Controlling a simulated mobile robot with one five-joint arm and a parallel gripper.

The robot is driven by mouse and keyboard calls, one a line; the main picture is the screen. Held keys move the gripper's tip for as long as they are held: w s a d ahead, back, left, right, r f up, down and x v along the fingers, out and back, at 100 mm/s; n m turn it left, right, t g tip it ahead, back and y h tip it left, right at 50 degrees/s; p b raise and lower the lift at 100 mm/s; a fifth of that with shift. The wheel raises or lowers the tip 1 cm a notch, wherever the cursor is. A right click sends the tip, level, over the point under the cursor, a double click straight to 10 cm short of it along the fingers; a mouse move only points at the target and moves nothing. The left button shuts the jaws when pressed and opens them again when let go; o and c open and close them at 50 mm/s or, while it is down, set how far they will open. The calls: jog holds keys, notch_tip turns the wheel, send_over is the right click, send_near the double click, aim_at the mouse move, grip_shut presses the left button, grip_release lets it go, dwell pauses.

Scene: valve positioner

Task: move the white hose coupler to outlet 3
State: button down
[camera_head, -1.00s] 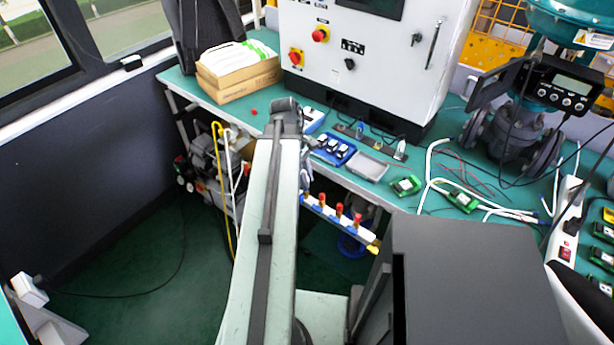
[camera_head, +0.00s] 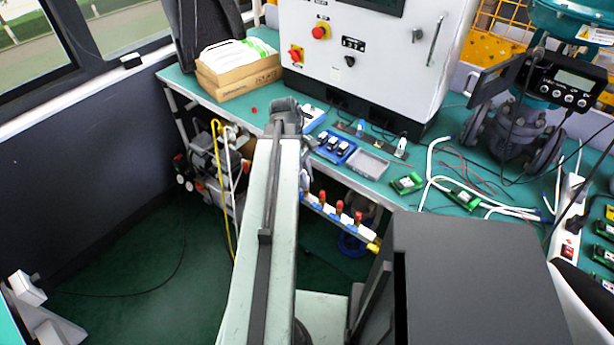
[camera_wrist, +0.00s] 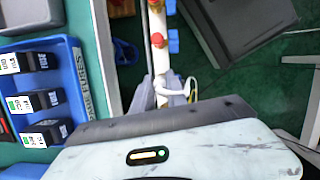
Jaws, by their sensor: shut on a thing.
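The white manifold rail (camera_head: 322,208) with several red-topped valves runs below the front edge of the bench in the head view. The rail (camera_wrist: 158,55) also shows in the wrist view, with red valve tops and blue fittings (camera_wrist: 173,42) on its right side. My gripper (camera_wrist: 166,94) is at the near part of this rail, its grey fingers shut on a small white piece that looks like the white hose coupler (camera_wrist: 188,88). The fingers and wrist housing hide part of it. I cannot read outlet numbers. In the head view my arm largely hides the gripper.
A blue tray (camera_head: 350,155) with small black modules and a grey tray (camera_head: 367,165) lie on the green bench near its front edge. The blue tray (camera_wrist: 80,75) is left of the gripper in the wrist view. A yellow hose (camera_head: 224,190) hangs left of my arm.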

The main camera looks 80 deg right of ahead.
jog(key=shift+f, duration=0.15)
jog(key=c, duration=1.3)
grip_release()
jog(key=shift+o, duration=0.2)
jog(key=p+v, duration=0.7)
jog(key=v, duration=0.1)
jog(key=shift+w, duration=0.1)
